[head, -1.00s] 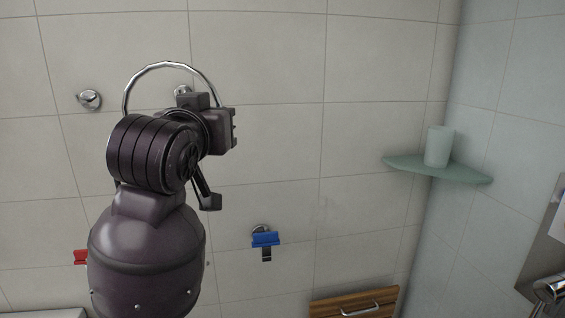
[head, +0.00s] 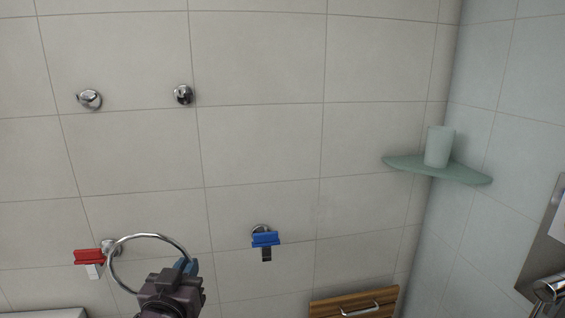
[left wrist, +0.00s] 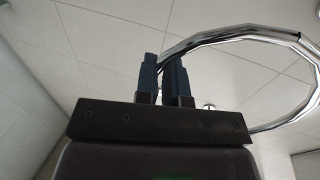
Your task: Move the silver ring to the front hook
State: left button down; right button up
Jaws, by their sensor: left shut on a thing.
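The silver ring (head: 146,236) is held in my left gripper (head: 187,266) at the lower left of the head view, in front of the wall. In the left wrist view my left gripper (left wrist: 165,75) is shut on one side of the ring (left wrist: 232,33), and the loop reaches out to the right. Two chrome hooks are on the wall above: a left one (head: 89,99) and a right one (head: 183,95). Both are bare. I cannot tell which is the front hook. My right gripper is not in view.
A red squeegee (head: 88,256) hangs on a lower hook (head: 112,246), close beside the ring in the picture. A blue squeegee (head: 265,239) hangs to the right. A corner shelf (head: 465,174) holds a cup (head: 438,146). The tiled wall between is clear.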

pick_arm(q)
jog(key=s+a+f+y, duration=0.1)
jog(key=s+f, duration=0.3)
jog(key=f, duration=0.4)
jog(key=shift+s+a+f+n, duration=0.3)
jog(key=shift+a+f, duration=0.1)
jog(key=shift+a, duration=0.5)
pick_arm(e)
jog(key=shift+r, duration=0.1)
